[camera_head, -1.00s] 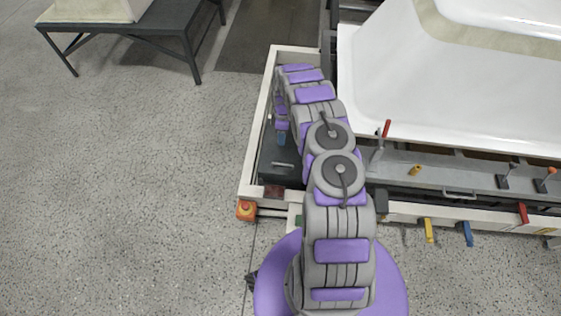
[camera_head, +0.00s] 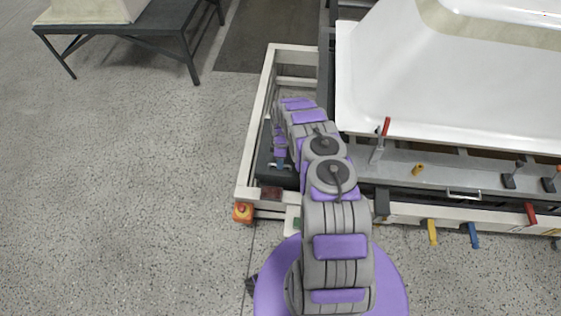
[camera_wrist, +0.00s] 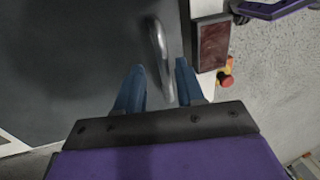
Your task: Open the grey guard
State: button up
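The grey guard (camera_head: 264,170) is a dark flat panel in the white frame, left of my arm in the head view. It fills the left of the wrist view (camera_wrist: 80,65). Its metal bar handle (camera_wrist: 157,42) shows there, with its lower end between my fingers. My gripper (camera_wrist: 161,72) has two blue fingers, spread apart, one on each side of the handle. I cannot tell whether they touch it. In the head view my gripper (camera_head: 280,159) is over the guard near its handle, partly hidden by my arm.
A white tub shell (camera_head: 450,85) lies on the fixture at right. A rail with several coloured levers (camera_head: 431,230) runs below it. A red emergency button (camera_head: 243,212) sits at the frame's front left corner. A dark table (camera_head: 170,30) stands at upper left; floor between is clear.

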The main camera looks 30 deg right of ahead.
jog(key=shift+a, duration=0.25)
jog(key=shift+a+r, duration=0.1)
jog(key=shift+a, duration=0.3)
jog(key=shift+c, duration=1.2)
jog(key=c, duration=0.3)
jog(key=shift+d, duration=0.4)
grip_shut()
jog(key=shift+a, duration=0.1)
